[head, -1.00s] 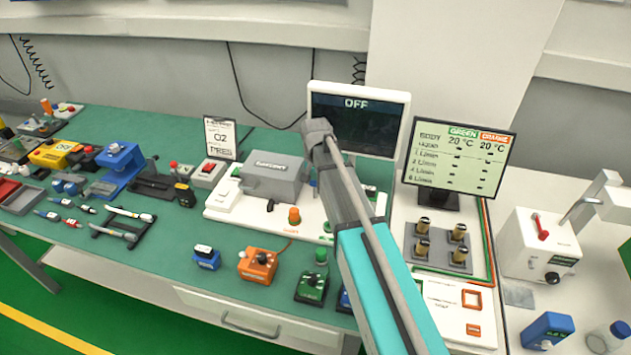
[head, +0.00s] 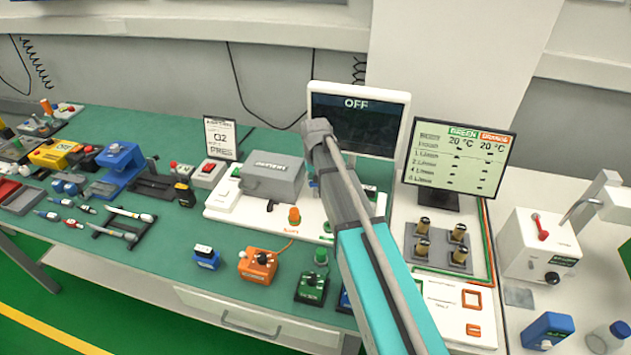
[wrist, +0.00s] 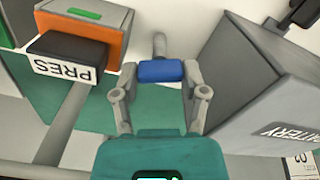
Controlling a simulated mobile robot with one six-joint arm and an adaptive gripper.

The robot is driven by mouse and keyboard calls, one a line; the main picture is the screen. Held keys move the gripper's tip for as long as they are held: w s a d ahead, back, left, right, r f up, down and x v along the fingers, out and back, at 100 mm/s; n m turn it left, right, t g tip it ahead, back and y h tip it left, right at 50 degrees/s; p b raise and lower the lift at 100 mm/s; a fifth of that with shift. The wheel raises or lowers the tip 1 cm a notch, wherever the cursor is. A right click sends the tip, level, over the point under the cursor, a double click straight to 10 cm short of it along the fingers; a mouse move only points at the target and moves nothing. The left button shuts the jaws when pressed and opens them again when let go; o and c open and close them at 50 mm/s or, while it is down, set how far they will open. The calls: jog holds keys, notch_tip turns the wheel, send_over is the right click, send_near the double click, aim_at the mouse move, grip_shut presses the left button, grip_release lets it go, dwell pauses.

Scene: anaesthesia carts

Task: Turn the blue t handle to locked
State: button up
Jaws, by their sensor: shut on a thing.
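The blue T handle (wrist: 160,71) shows in the wrist view as a short blue bar on a grey stem. It lies crosswise between the two fingers of my gripper (wrist: 160,82), which are shut on it at its two ends. In the head view my arm covers the gripper and most of the handle's surroundings. I cannot read a lock mark near the handle.
In the head view, a screen (head: 357,125) reading OFF stands behind my arm.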

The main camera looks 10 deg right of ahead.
jog(key=n, duration=1.3)
jog(key=shift+n, duration=0.4)
jog(key=o, duration=0.9)
jog(key=shift+m, duration=0.3)
